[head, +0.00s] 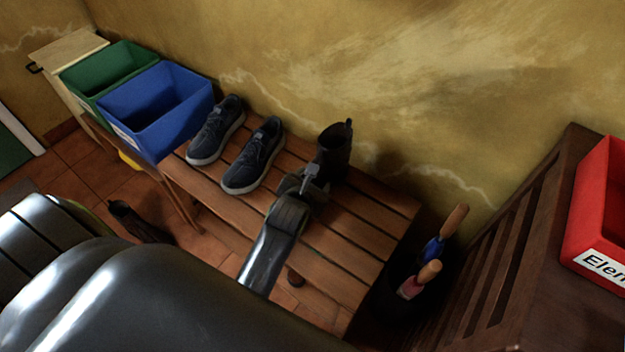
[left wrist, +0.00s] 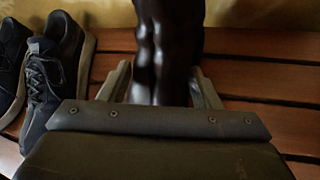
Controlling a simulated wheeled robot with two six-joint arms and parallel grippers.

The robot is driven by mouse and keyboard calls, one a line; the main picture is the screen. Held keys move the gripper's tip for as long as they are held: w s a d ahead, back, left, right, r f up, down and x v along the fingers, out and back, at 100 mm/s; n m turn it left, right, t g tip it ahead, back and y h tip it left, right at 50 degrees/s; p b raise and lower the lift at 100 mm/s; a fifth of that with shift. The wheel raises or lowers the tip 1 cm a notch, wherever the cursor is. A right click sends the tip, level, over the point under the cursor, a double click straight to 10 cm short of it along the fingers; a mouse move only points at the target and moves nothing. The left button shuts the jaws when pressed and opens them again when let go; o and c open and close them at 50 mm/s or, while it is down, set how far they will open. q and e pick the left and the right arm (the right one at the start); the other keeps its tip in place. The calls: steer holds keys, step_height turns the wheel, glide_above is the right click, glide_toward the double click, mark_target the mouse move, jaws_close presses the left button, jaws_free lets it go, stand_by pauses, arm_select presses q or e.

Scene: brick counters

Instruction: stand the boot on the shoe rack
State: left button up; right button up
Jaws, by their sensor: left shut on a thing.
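The dark boot (head: 335,152) is upright at the wooden slatted shoe rack (head: 360,225), to the right of a pair of blue shoes. My left gripper (head: 312,183) is shut on the boot from the near side. In the left wrist view the boot (left wrist: 168,50) stands between the two fingers of the gripper (left wrist: 163,85). The boot's sole is hidden, so I cannot tell whether it touches the slats. The rack's slats (left wrist: 265,75) show on both sides of it. My right gripper is not in view.
Blue sneakers (head: 255,155) stand left of the boot. A blue bin (head: 150,125) and a green bin (head: 85,85) are further left. Another dark boot (head: 138,222) is on the floor. Umbrellas (head: 430,250) and a red box (head: 590,215) are at right. The rack's right end is clear.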

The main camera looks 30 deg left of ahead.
arm_select(q)
steer(key=shift+f+b, duration=0.45)
steer(key=shift+b, duration=0.05)
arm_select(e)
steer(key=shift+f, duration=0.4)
arm_select(q)
steer(key=o, duration=1.5)
steer(key=shift+r, duration=0.1)
steer(key=shift+o, duration=0.4)
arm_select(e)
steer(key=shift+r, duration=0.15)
